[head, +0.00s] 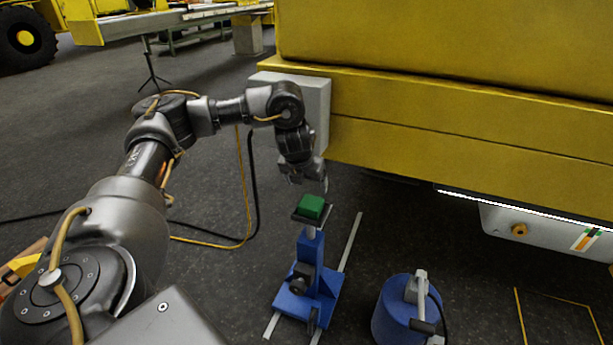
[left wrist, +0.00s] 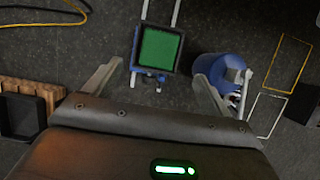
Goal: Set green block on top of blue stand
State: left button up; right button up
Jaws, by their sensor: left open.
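The green block (head: 311,207) sits on the dark top plate of the blue stand (head: 308,267). In the left wrist view the green block (left wrist: 159,50) lies flat within the edges of the plate of the blue stand (left wrist: 135,47). My left gripper (head: 308,181) is just above and slightly behind the block in the head view. Its fingers are spread and empty in the left wrist view (left wrist: 157,82), with the block beyond them and apart from them. My right gripper is not in view.
A blue canister (head: 396,312) with a grey fitting stands right of the stand. A large yellow boom structure (head: 450,140) fills the back right, close to my left arm. A yellow and a black cable lie on the floor at left.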

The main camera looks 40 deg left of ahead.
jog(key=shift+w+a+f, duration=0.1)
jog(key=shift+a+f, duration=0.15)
